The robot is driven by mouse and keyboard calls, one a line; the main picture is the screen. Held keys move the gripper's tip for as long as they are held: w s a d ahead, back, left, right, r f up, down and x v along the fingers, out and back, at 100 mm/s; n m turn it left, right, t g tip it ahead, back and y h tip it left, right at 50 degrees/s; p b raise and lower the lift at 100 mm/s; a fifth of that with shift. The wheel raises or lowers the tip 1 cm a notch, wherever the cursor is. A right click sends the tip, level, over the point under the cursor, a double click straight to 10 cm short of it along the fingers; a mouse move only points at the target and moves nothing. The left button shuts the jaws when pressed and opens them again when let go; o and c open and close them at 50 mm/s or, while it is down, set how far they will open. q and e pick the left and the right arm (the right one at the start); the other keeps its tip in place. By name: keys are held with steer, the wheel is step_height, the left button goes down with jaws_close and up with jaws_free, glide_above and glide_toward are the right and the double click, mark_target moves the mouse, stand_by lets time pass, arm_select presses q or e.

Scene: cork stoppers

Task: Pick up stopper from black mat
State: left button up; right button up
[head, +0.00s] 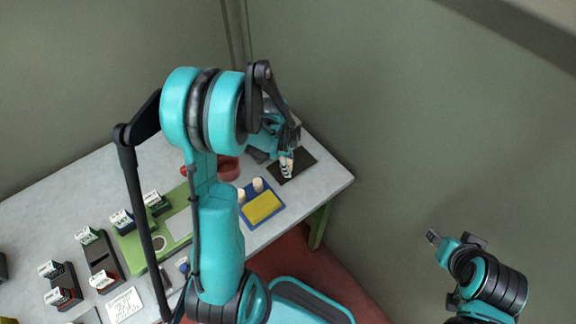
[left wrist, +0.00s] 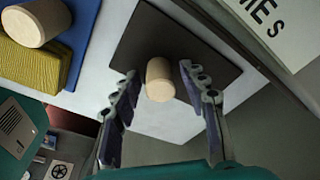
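A tan cork stopper (left wrist: 160,80) stands out against the black mat (left wrist: 160,45) in the left wrist view. The mat also shows in the head view (head: 304,164), near the table's far right corner. My left gripper (left wrist: 160,70) is open, with one finger on each side of the stopper and a gap visible to each. In the head view my left gripper (head: 287,168) is over the mat and largely hides the stopper. My right gripper (head: 434,238) is off to the right, away from the table; its fingers are too small to judge.
A blue tray (head: 278,212) with a yellow pad (head: 262,206) and more stoppers (head: 258,184) lies left of the mat. A dark red container (head: 229,169) stands behind it. A green board (head: 133,252) and several card holders fill the left. The table edge is close to the mat.

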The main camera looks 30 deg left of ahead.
arm_select(q)
steer(key=c, duration=0.4)
steer(key=shift+c, duration=0.2)
steer(key=shift+r, duration=0.1)
